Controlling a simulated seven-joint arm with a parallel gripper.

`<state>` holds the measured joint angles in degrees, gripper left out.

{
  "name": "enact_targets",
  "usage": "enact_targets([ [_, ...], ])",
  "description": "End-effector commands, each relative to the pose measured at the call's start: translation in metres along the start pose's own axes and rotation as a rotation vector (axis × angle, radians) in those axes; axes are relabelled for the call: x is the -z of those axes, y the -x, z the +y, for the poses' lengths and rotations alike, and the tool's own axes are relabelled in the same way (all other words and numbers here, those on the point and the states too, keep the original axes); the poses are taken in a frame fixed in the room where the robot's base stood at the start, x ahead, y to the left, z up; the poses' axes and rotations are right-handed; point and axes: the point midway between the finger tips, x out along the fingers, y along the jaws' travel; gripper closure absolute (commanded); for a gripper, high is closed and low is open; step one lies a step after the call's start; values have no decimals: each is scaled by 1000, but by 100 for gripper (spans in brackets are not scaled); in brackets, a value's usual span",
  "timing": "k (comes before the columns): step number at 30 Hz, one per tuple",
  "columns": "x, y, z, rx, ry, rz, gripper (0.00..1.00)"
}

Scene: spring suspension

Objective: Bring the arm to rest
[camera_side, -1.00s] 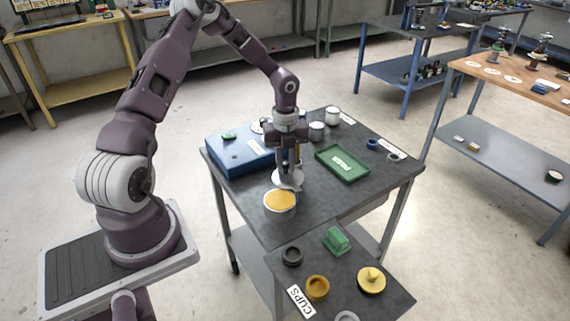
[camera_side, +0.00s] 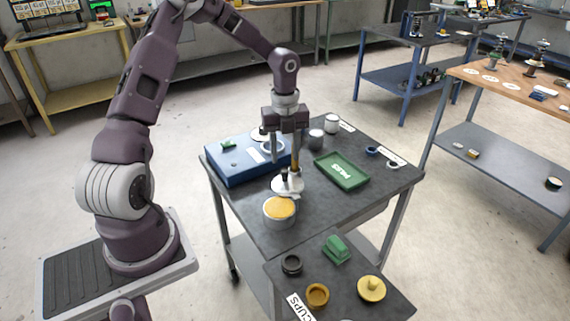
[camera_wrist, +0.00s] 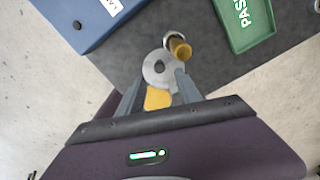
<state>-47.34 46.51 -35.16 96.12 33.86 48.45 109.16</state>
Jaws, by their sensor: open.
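My gripper (camera_side: 286,161) hangs fingers down above the dark table (camera_side: 322,207). Its fingers are spread with nothing between them. Below the fingertips stands a pale round plate (camera_side: 288,187) with a dark knob in its middle. In the wrist view the plate (camera_wrist: 151,72) lies just beyond the fingers (camera_wrist: 158,88), with a yellow-ended cylinder (camera_wrist: 181,48) beside it. A white cup with a yellow top (camera_side: 279,209) stands in front of the plate; part of the yellow (camera_wrist: 158,98) shows between the fingers in the wrist view.
A blue box (camera_side: 238,163) lies left of the gripper, a green tray (camera_side: 342,169) right of it. White and grey cups (camera_side: 332,122) stand behind. A lower shelf in front holds a green block (camera_side: 336,249), a yellow knobbed lid (camera_side: 371,289) and rings. The air above the table is clear.

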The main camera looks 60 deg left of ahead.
Motion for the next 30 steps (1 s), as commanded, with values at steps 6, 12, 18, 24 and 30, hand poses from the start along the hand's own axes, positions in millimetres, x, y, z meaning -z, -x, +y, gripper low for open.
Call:
enact_targets([
  [6, 0, 3, 0, -1, -1, 0, 59],
  [12, 15, 29, 1, -13, 89, -50, 59],
  [18, 94, 129, 30, 74, 630, -224, 59],
  [24, 190, 196, 93, 367, 1337, -118, 59],
  [30, 249, 205, 141, 482, 1800, 225, 59],
])
